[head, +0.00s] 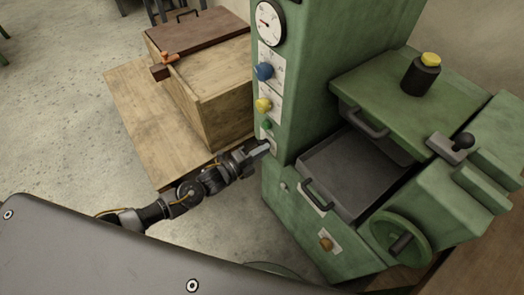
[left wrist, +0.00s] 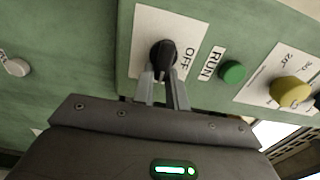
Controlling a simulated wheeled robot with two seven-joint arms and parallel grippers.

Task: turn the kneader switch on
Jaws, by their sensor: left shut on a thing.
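A black rotary switch knob (left wrist: 163,54) sits on a white plate (left wrist: 150,30) on the green machine (head: 305,60). The word OFF is printed on the plate, to the right of the knob in the left wrist view. My left gripper (left wrist: 163,88) is shut on the knob with a finger on each side. In the head view my left gripper (head: 259,149) reaches the lower part of the control column and largely hides the knob. My right gripper is not in view.
A green button (left wrist: 232,71) with a RUN label (left wrist: 211,63) and a yellow knob (left wrist: 289,91) are beside the switch. A blue knob (head: 264,71) and a dial gauge (head: 269,22) are higher up. A wooden box (head: 215,85) stands left of the machine.

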